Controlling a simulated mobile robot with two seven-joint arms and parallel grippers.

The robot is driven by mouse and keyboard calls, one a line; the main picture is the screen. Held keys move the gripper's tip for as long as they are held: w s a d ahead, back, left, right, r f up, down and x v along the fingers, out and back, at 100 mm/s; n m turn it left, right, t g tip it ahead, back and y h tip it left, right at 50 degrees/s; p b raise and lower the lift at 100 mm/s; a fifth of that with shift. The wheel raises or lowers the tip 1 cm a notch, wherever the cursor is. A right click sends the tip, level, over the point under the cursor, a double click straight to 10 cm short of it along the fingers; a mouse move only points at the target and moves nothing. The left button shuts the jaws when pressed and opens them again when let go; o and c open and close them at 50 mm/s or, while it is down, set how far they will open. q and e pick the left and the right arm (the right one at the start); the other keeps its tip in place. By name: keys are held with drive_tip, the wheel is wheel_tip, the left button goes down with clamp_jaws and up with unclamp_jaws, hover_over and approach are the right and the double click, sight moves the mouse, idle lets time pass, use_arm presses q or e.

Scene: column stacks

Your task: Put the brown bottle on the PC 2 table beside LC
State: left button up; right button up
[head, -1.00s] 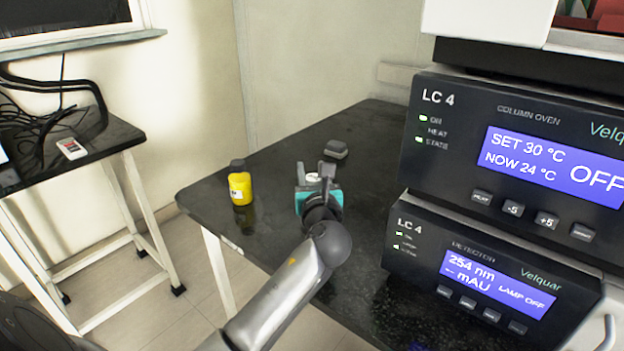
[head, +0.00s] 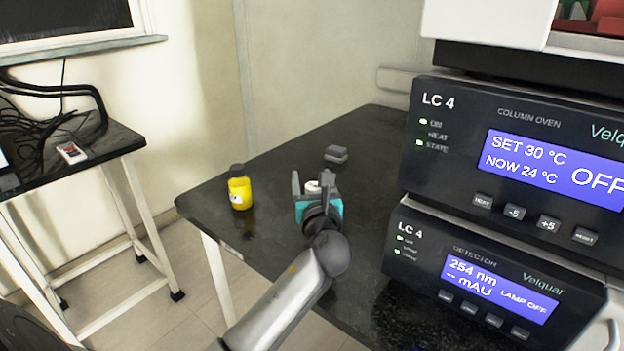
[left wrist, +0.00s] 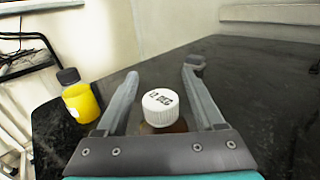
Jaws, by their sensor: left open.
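The brown bottle (left wrist: 172,127) stands upright on the dark table, with a white, printed cap on top. Its brown body shows only as a strip below the cap in the left wrist view; the rest is hidden by my gripper. In the head view only its white cap (head: 312,187) shows. My left gripper (head: 311,180) is open, with one finger on each side of the bottle. In the left wrist view the open fingers (left wrist: 162,70) reach past the cap with gaps beside it. My right gripper is not in view. No PC 2 label is visible.
A yellow bottle with a dark cap (head: 240,192) stands left of my gripper. A small dark object (head: 336,154) lies behind. The LC 4 oven (head: 470,150) and detector (head: 440,265) stand at right. Another table (head: 110,142) with cables is at left, apart across a floor gap.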

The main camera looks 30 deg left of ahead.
use_arm(q)
drive_tip(key=shift+r, duration=0.15)
drive_tip(key=shift+s+d, duration=0.35)
drive_tip(key=p+v, duration=0.3)
drive_tip(key=v, duration=0.8)
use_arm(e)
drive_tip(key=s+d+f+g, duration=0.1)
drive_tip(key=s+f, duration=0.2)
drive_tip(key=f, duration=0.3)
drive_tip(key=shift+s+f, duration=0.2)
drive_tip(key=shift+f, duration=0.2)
